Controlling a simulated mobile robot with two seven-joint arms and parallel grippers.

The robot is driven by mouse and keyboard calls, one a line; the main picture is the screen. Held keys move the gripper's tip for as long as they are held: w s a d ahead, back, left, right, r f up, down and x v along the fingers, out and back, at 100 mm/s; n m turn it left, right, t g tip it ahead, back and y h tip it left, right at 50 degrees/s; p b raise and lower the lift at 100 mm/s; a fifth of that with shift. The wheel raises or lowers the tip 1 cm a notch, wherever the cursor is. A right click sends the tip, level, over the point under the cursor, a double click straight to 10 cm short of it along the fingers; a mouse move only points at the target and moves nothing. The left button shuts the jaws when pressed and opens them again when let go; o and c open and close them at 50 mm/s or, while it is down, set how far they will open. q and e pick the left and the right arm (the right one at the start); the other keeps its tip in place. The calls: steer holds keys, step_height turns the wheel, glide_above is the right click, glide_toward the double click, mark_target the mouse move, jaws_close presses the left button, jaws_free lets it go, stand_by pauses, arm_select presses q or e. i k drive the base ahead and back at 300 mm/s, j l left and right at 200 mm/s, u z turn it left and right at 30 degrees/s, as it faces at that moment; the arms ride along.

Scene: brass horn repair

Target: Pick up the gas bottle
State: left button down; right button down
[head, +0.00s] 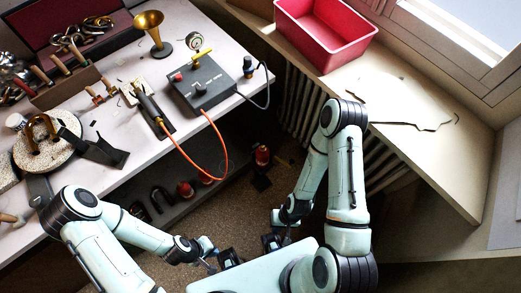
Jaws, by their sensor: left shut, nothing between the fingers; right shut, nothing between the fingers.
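A small red bottle (262,155) with a dark top stands low between the workbench and the radiator. Two more red rounded items, one on the left (185,189) and one on the right (205,177), sit on the shelf under the bench. I cannot tell for sure which of these is the gas bottle. My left gripper (230,258) is shut and empty, low in front of the bench. My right gripper (271,243) is shut and empty just to its right. Both are well apart from the red items.
The workbench (150,165) holds a brass horn bell (151,32), a grey control box (202,84), a torch (152,108) and several tools. An orange hose (226,150) hangs over the bench edge. A red bin (325,35) stands on the windowsill ledge. Speckled floor shows between bench and radiator.

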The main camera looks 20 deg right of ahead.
mark_target(262, 152)
steer(key=z, duration=0.8)
